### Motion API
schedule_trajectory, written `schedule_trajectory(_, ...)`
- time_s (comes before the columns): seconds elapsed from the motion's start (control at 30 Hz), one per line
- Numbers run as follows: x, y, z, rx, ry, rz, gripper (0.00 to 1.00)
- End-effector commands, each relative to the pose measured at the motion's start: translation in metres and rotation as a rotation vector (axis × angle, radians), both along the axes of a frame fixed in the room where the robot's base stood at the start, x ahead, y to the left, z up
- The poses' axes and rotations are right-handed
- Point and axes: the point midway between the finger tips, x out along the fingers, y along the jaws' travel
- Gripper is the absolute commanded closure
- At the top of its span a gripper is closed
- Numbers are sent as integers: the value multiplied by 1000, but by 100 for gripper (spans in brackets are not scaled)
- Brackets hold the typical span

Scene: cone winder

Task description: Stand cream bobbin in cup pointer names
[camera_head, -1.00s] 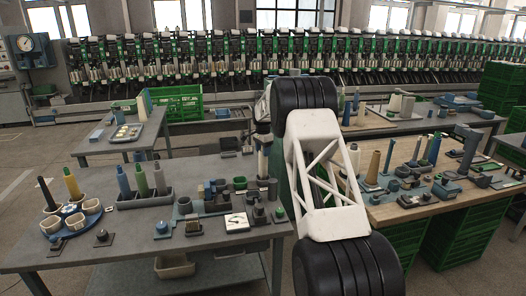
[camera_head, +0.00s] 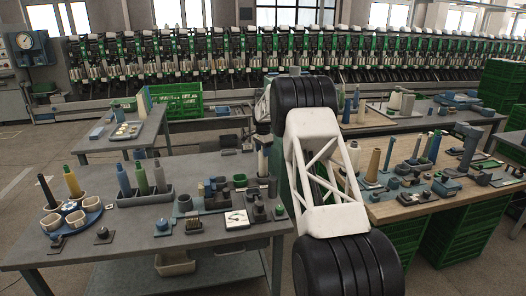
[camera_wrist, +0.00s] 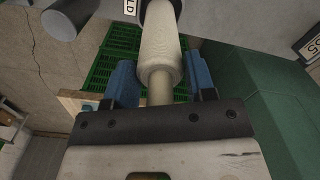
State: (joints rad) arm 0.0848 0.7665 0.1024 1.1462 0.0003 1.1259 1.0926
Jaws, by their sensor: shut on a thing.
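In the wrist view my gripper (camera_wrist: 161,85) has its two blue fingers on either side of the cream bobbin (camera_wrist: 160,45), shut on it. The bobbin's far end reaches the top edge beside a dark round part, and I cannot tell whether they touch.
Small blocks and holders crowd the grey table's right side. A wooden table (camera_head: 410,209) at right is crowded too.

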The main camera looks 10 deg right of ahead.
Motion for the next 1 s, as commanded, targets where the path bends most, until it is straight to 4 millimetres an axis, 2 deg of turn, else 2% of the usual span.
schedule_trajectory(1.0,0,0,-10,0,0,0,74)
